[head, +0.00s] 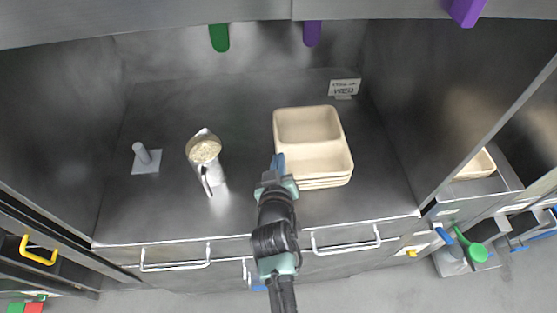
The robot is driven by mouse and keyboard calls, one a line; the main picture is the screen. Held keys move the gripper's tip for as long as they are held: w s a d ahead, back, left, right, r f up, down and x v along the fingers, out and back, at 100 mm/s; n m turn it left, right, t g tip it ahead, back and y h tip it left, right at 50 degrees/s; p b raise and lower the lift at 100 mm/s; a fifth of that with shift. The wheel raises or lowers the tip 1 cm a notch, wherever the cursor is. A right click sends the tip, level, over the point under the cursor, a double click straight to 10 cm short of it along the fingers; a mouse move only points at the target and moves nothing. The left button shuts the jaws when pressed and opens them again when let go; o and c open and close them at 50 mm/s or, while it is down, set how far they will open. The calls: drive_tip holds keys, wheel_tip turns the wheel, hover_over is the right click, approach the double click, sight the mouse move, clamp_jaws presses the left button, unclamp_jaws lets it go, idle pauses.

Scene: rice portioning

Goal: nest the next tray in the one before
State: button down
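A stack of several beige two-compartment trays (344,172) stands on the right half of the metal counter, nested with their front rims showing one above another. The top tray (306,126) looks empty. My gripper (277,163) is at the left front edge of the stack, its blue fingertips close to the tray rim. I cannot tell whether it touches the rim or whether the fingers are open or shut. Another beige tray (477,165) sits apart at the far right, partly hidden by the cabinet edge.
A metal jug of rice (205,152) stands left of centre on the counter (240,110). A small post on a plate (146,158) is farther left. Drawer handles (175,266) line the front. Green and blue utensils (476,252) are lower right.

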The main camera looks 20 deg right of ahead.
drive_tip(key=c, duration=1)
unclamp_jaws()
drive_tip(key=shift+s, duration=0.15)
drive_tip(key=b+v, duration=0.1)
drive_tip(key=v, duration=1.1)
drive_tip(key=shift+s+a+r, duration=0.15)
drive_tip(key=shift+s+r, duration=0.1)
drive_tip(key=shift+s, duration=0.05)
